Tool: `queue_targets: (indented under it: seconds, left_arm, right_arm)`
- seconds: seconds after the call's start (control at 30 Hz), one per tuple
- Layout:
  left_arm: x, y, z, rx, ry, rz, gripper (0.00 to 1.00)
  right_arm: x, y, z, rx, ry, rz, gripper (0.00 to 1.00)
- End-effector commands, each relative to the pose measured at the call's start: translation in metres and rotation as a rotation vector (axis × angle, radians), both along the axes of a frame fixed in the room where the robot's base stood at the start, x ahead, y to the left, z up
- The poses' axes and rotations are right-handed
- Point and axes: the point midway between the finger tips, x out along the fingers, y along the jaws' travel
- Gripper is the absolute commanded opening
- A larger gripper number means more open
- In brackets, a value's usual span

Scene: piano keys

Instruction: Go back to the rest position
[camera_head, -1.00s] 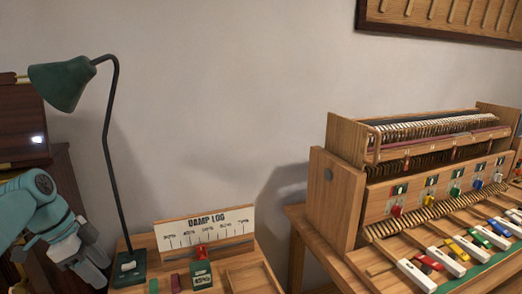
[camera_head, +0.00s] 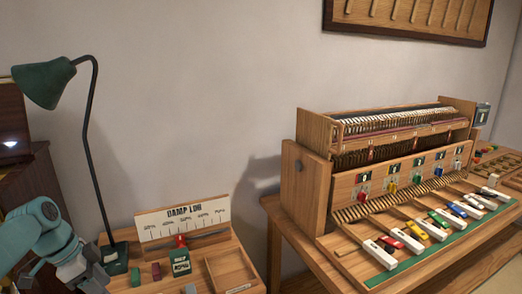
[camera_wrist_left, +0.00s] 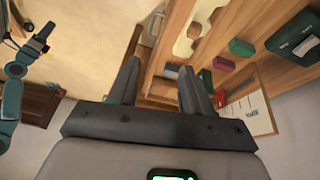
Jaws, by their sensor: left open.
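My left arm comes in at the lower left of the head view, and its gripper (camera_head: 88,277) is low beside the lamp base, partly hidden by my wrist. In the left wrist view my left gripper (camera_wrist_left: 160,72) shows two dark fingers spread apart with nothing between them. It points toward the wooden desk with its tray (camera_wrist_left: 235,75). A teal jointed limb of mine shows at the left edge of the left wrist view, with a dark end (camera_wrist_left: 38,40). I cannot tell whether that end is my right gripper. The head view does not show my right arm.
A green desk lamp (camera_head: 45,84) stands on the desk at left. A "DAMP LOG" board (camera_head: 182,222), small coloured blocks and a green box (camera_head: 181,265) are there too. The wooden piano-key bench (camera_head: 305,195) with coloured keys stands at right. A gap separates desk and bench.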

Motion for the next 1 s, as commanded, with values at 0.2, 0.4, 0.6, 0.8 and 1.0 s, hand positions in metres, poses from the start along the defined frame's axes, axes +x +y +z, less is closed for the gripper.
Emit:
queue_targets:
  seconds: [0.2, 0.4, 0.6, 0.8, 1.0]
  left_arm:
    - [0.015, -0.034, -0.073, -0.026, 0.069, 0.128, 0.49]
    - [0.008, -0.09, -0.167, -0.055, 0.162, 0.308, 0.49]
    - [-0.057, -0.181, -0.284, -0.085, 0.299, 0.589, 0.49]
    - [-0.163, -0.251, -0.343, -0.109, 0.418, 0.867, 0.49]
    - [-0.221, -0.274, -0.35, -0.125, 0.471, 1.018, 0.49]
  right_arm:
    - [0.0, 0.0, 0.0, 0.0, 0.0, 0.0, 0.55]
    - [0.0, 0.0, 0.0, 0.0, 0.0, 0.0, 0.55]
    - [0.0, 0.0, 0.0, 0.0, 0.0, 0.0, 0.55]
    - [0.0, 0.0, 0.0, 0.0, 0.0, 0.0, 0.55]
    - [0.0, 0.0, 0.0, 0.0, 0.0, 0.0, 0.55]
